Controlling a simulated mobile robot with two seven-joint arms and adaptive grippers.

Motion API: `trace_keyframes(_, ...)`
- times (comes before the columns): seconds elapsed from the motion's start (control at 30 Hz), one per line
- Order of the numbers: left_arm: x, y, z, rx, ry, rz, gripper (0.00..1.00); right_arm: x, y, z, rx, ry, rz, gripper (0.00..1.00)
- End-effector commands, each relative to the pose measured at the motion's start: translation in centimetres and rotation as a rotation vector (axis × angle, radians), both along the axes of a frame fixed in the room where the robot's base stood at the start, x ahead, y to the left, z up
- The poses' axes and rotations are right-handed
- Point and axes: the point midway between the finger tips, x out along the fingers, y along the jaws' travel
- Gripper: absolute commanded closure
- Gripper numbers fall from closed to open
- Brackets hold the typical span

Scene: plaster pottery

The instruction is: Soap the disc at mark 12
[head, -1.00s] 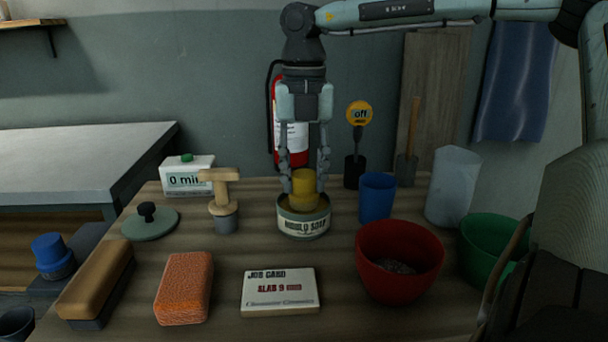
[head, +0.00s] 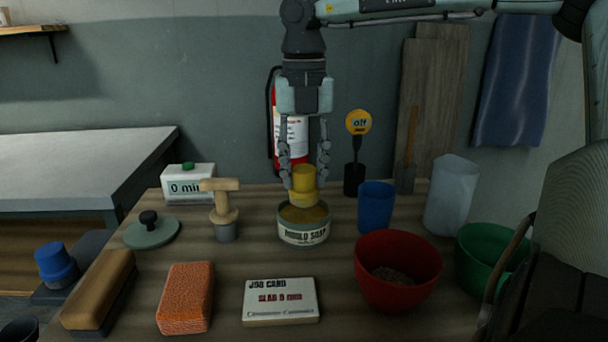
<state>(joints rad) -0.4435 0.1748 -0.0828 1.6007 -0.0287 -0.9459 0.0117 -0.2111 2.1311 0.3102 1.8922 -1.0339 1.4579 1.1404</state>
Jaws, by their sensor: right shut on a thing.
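My right gripper (head: 304,172) points straight down and is shut on a yellow stepped applicator (head: 304,180). The applicator is upright, with its lower end over the mouth of the mould soap tin (head: 303,234). Yellowish-brown soap shows inside the open tin below it. I cannot tell whether the applicator's underside is clear of the soap. I cannot make out a disc or a mark 12 in this view. My left gripper is not in view.
A red bowl (head: 398,282), blue cup (head: 375,207) and translucent jug (head: 451,196) stand right. Left are a wooden-handled tool (head: 222,210), knobbed lid (head: 150,233), orange sponge (head: 185,297) and brown block (head: 98,290). A job card (head: 280,300) reading "SLAB 9 mm" lies in front.

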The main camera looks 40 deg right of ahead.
Motion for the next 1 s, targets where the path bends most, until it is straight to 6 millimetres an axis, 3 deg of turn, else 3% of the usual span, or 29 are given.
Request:
trace_keyframes(0.5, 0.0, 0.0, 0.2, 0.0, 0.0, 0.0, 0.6, 0.0, 0.0, 3.9, 0.0, -0.001, 0.0, 0.87)
trace_keyframes(1.0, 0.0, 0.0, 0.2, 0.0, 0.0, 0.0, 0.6, 0.0, 0.0, 4.2, 0.0, -0.001, 0.001, 0.87)
